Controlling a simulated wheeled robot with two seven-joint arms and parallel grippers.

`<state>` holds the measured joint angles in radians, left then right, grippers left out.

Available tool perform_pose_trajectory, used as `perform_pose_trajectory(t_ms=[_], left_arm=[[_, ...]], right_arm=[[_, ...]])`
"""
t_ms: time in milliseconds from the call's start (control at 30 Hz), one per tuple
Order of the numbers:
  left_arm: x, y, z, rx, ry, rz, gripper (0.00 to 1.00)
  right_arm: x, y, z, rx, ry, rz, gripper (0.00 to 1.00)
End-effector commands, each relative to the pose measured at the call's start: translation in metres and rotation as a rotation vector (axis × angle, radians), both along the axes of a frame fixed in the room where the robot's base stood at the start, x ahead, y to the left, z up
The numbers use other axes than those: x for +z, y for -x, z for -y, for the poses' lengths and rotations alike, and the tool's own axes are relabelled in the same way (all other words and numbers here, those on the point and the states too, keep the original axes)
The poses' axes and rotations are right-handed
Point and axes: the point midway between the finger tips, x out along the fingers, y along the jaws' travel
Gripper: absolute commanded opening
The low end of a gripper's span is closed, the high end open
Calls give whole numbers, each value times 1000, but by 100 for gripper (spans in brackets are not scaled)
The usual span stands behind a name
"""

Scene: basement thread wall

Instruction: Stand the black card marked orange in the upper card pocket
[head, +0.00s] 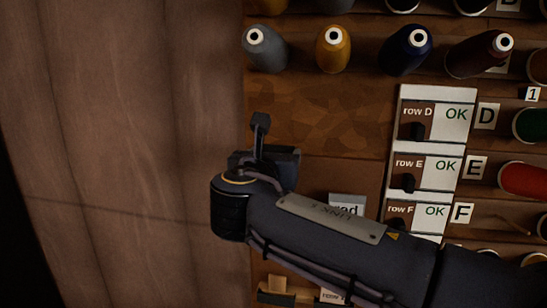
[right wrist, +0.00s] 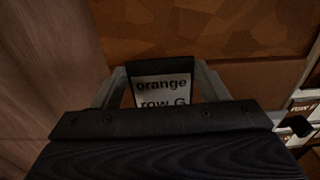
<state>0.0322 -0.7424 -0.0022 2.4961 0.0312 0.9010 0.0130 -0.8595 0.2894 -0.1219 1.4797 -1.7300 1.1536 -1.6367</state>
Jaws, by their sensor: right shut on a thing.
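My right gripper (head: 262,128) is raised in front of the brown wall board, left of the row cards. It shows closely in the right wrist view (right wrist: 160,78), with its two fingers shut on the sides of the black card (right wrist: 162,69). The card has a white label reading "orange" and "row G", facing the wrist camera. In the head view the card is hard to tell from the dark fingers. I cannot make out the upper card pocket for sure; my right arm covers much of the lower board. My left gripper is not in view.
Cards marked row D (head: 417,112), row E (head: 408,163) and row F (head: 400,209), each with "OK", stand in a white-edged column. Thread spools (head: 333,50) line the shelf above. A small wooden holder (head: 275,291) is low down. A partly hidden label (head: 347,200) shows above my arm.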

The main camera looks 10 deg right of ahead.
Motion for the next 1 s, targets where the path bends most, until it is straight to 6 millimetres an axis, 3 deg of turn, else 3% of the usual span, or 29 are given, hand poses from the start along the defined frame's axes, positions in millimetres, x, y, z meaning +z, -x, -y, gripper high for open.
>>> perform_pose_trajectory(t_ms=[533, 700, 1000], left_arm=[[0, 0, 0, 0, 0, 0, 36], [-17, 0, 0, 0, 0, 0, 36], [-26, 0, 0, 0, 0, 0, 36]], right_arm=[[-49, 0, 1, -1, 2, -2, 56], [-68, 0, 1, -2, 1, -1, 56], [-81, 0, 0, -1, 0, 0, 56]])
